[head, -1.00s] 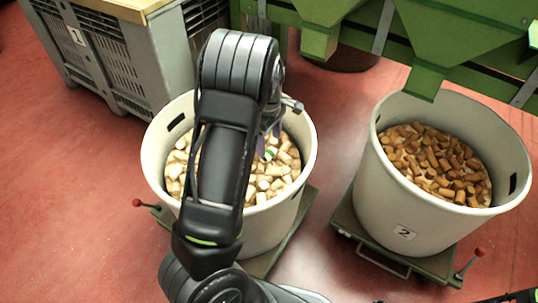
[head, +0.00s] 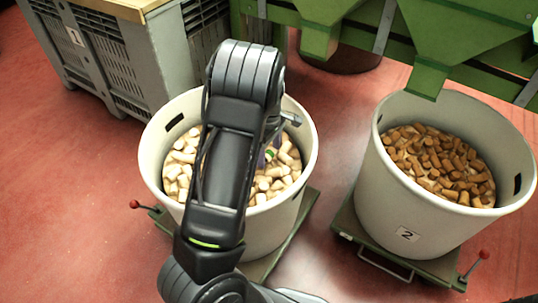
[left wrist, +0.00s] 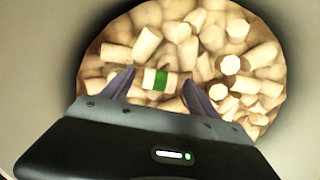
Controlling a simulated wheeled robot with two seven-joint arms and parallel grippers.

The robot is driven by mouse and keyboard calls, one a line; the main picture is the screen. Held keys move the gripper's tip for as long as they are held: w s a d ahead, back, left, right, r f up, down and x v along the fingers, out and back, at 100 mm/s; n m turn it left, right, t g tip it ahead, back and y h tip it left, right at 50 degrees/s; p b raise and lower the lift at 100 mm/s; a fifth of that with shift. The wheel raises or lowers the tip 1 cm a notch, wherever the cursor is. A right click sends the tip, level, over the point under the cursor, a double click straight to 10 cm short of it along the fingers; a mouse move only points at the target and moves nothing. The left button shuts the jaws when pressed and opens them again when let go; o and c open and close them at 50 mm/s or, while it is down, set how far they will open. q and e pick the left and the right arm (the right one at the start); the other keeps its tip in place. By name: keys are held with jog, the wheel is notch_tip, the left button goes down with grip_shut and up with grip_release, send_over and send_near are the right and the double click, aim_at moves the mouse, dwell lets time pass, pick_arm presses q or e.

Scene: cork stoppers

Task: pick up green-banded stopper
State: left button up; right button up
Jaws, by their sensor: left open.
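The green-banded stopper (left wrist: 160,81) lies on the pale stoppers in the left bin, white-ended with a green band around its middle. In the left wrist view it sits between the two fingers of my left gripper (left wrist: 160,90), which is open, with a gap on each side. In the head view only a bit of the green-banded stopper (head: 270,154) shows beside my left arm. My left gripper is down inside the left bin (head: 155,165), mostly hidden behind the arm. My right gripper is not in view.
Pale stoppers (head: 182,160) surround the green-banded one. The bin wall rises around my left gripper. A second bin (head: 375,200) marked 2, with browner stoppers, stands to the right. A grey crate (head: 85,50) stands behind left, and green machinery (head: 440,45) behind right.

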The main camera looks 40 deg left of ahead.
pick_arm(q)
jog(key=c, duration=1.4)
